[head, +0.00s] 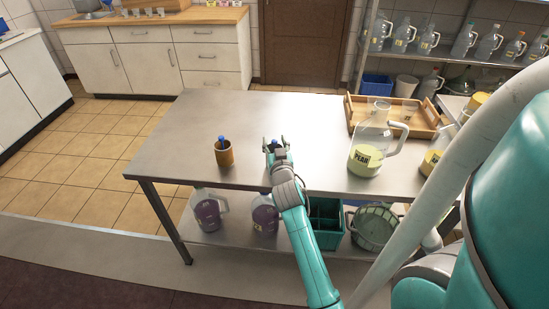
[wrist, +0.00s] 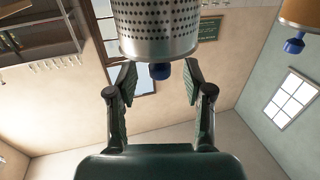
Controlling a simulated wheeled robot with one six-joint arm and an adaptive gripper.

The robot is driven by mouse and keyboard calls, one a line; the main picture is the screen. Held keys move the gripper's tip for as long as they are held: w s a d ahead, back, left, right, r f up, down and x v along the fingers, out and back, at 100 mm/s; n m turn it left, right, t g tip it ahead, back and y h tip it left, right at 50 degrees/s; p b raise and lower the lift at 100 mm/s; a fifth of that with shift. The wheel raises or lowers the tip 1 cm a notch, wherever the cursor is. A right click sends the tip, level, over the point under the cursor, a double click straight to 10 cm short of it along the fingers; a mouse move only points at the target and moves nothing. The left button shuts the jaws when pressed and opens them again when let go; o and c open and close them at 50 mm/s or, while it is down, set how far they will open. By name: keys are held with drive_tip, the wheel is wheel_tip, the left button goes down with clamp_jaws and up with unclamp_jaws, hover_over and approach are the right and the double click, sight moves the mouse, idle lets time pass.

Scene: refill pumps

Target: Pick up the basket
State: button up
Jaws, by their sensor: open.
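A perforated metal basket (wrist: 158,30) fills the top middle of the wrist view, which looks upside down. My gripper (head: 276,146) is over the middle of the metal table, with open fingers (wrist: 158,84) on either side of the blue piece, by the basket's rim. I cannot tell whether they touch the basket. A different, green wicker basket (head: 376,229) stands on the lower shelf.
A jug labelled PEAR (head: 368,159) and a wooden tray (head: 433,131) stand to the right. Jugs and a green crate (head: 327,222) are below. The table's left part is clear.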

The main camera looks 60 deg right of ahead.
drive_tip(key=shift+w+d, duration=0.45)
drive_tip(key=shift+d, duration=0.05)
drive_tip(key=c, duration=1)
drive_tip(key=shift+o, duration=0.2)
